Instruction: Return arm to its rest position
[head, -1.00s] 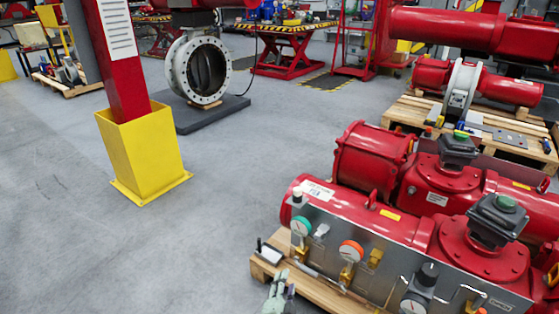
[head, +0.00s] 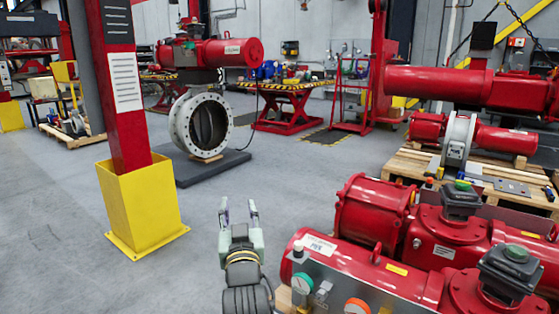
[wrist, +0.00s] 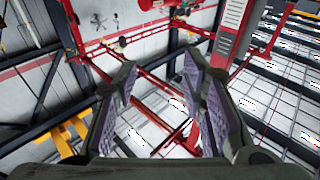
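My gripper (head: 239,212) is raised at the bottom middle of the head view, with its fingers pointing up and away from me. It stands just left of the red valve actuator (head: 335,262) and appears apart from it. In the wrist view my gripper (wrist: 160,95) shows two fingers with ridged pads, spread apart with nothing between them. Past the fingers the wrist view shows red beams, a white wall and ceiling structure.
The red actuator with gauges and dark-topped boxes (head: 463,200) fills the lower right. A red post in a yellow base guard (head: 141,205) stands at left. A large flanged valve (head: 201,125) sits on a dark plate behind. The grey floor (head: 60,235) at left is clear.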

